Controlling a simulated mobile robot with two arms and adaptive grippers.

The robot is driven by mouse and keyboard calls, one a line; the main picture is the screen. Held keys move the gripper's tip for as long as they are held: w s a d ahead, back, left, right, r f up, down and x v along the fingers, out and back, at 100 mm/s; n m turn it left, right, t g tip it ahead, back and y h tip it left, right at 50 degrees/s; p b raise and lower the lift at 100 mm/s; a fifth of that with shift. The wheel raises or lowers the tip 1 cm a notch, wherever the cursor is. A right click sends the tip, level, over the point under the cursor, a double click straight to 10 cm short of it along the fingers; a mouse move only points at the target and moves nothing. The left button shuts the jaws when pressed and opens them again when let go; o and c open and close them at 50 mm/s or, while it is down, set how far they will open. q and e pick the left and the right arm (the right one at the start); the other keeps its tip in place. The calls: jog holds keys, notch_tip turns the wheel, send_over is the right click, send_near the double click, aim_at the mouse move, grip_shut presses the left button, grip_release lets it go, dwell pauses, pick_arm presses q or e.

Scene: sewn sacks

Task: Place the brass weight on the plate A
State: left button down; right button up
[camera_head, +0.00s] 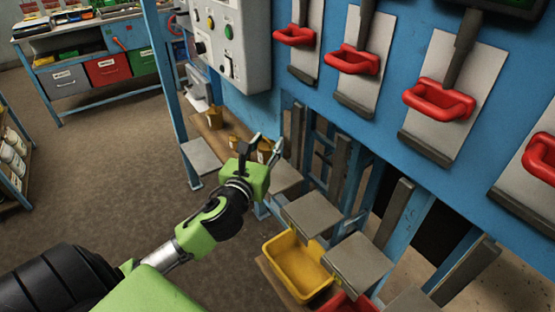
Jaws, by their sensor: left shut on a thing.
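My left gripper (267,148) is at the centre of the head view, its arm coming in from the lower left. It is shut on a small brass weight (264,153) with a pale label, partly hidden by the fingers. More brass weights (214,118) stand on a wooden shelf behind and left of the gripper. Several flat grey plates (312,213) stick out from the blue frame in a row. No letter is readable, so I cannot tell which is plate A. My right gripper is out of view.
A blue machine frame (375,110) with red handles (352,60) fills the right. Upright grey bars (394,212) rise behind the plates. A yellow bin (297,265) sits below, a red bin (348,303) beside it. A grey control box (232,45) hangs above. The floor at left is clear.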

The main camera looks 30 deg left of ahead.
pick_arm(q)
jog(key=w+f, duration=0.1)
jog(key=f, duration=0.1)
jog(key=w+f, duration=0.2)
jog(key=w+f+b, duration=0.1)
jog(key=w, duration=0.1)
jog(key=shift+w+a+f, duration=0.2)
jog(key=shift+a+f, duration=0.1)
jog(key=shift+f, duration=0.1)
jog(key=shift+f+b, duration=0.3)
jog(key=shift+f, duration=1.15)
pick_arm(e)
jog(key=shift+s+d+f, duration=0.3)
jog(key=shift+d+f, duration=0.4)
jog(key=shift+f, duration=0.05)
pick_arm(q)
jog(key=shift+f, duration=0.15)
jog(key=c, duration=1.4)
grip_release()
jog(key=shift+s+f, duration=0.1)
jog(key=shift+f, duration=0.1)
jog(key=shift+c, duration=0.2)
jog(key=shift+d, duration=0.1)
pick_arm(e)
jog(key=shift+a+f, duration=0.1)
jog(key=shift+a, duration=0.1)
pick_arm(q)
jog(key=shift+s+r, duration=0.1)
jog(key=shift+r, duration=0.05)
